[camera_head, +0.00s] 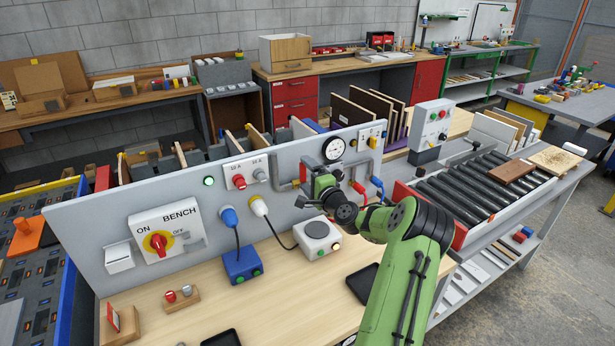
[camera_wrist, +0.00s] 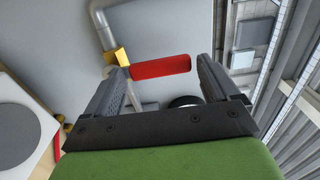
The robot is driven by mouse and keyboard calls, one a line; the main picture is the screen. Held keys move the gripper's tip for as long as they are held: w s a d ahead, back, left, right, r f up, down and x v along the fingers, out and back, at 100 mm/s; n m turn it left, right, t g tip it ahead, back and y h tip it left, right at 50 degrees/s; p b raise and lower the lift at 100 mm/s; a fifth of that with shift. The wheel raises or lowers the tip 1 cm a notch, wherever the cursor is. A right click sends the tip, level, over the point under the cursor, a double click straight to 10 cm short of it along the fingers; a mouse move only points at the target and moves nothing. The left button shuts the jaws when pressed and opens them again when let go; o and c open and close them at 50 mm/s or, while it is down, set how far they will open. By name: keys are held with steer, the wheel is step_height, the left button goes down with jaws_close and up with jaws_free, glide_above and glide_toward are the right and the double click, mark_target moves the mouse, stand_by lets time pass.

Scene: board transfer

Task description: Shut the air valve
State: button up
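The air valve shows in the wrist view as a yellow body (camera_wrist: 122,57) on a grey pipe (camera_wrist: 103,28), with a red lever handle (camera_wrist: 160,67). The handle extends sideways across the picture from the valve body. My gripper (camera_wrist: 162,72) is open, its fingers either side of the handle, with a small gap at the handle's right end. I cannot tell whether the left finger touches the valve. In the head view my gripper (camera_head: 310,188) is at the grey panel, and part of the red handle (camera_head: 303,173) shows beside it. My gripper hides most of the valve there.
The grey panel (camera_head: 88,225) also carries a red-yellow rotary switch (camera_head: 158,242), blue (camera_head: 229,217) and white plugs (camera_head: 259,207) and a round gauge (camera_head: 333,149). A blue socket box (camera_head: 243,265) and a white box with a round plate (camera_head: 317,238) stand on the wooden bench below.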

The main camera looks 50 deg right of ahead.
steer(key=shift+o, duration=0.8)
steer(key=b+v, duration=0.2)
steer(key=v, duration=1.3)
steer(key=shift+s+b, duration=0.35)
steer(key=shift+b, duration=0.05)
steer(key=shift+a, duration=0.15)
